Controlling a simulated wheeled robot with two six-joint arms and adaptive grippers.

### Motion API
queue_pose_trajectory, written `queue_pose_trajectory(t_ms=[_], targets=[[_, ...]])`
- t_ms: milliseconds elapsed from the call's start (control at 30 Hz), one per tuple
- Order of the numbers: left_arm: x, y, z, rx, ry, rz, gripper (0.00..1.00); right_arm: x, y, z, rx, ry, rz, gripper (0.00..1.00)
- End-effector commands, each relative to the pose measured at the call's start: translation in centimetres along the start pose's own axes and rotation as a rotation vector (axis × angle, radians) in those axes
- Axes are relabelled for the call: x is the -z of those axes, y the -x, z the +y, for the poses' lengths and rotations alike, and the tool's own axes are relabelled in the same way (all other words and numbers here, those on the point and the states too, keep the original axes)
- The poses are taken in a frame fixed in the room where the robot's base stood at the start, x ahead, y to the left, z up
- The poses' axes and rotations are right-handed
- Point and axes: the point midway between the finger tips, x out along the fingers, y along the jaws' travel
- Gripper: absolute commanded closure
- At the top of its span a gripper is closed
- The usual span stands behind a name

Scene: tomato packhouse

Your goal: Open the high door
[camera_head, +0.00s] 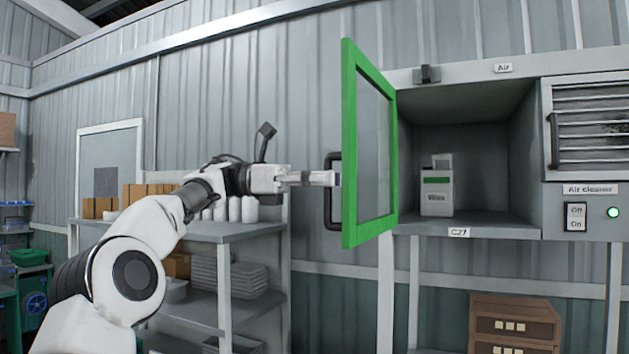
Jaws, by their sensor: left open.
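The high door (393,150) has a green frame around a glass pane. It stands swung wide open to the left of its cabinet (433,77), hinged on the cabinet's left side. Its dark handle (332,190) is on the door's left edge. My left gripper (325,179) is open, with its fingertips at the handle; I cannot tell whether they touch it. Inside the cabinet a white box with a green band (436,193) stands on the floor. My right gripper is not in view.
An air cleaner unit (590,125) with a vent, switches and a lit green lamp is right of the opening. A shelf rack (245,229) with boxes and stacked trays stands behind my left arm. A brown crate (513,318) is below the cabinet.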

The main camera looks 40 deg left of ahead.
Motion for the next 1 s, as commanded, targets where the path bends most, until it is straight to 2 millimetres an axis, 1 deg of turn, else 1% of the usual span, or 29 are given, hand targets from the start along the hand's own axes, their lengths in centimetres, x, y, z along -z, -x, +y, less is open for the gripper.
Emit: queue_pose_trajectory(t_ms=[200, 400, 567, 1000], targets=[[0.2, 4.4, 0.3, -0.006, -0.001, 0.000, 0.59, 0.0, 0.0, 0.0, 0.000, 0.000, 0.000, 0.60], [0.2, 6.3, 0.3, -0.006, 0.000, -0.002, 0.59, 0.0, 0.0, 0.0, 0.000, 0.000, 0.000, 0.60], [0.2, 6.8, 0.1, -0.004, 0.000, -0.001, 0.59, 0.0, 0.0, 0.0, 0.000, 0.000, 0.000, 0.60], [0.2, 6.8, 0.1, -0.003, 0.001, -0.001, 0.59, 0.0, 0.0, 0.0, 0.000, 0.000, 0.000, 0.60]])
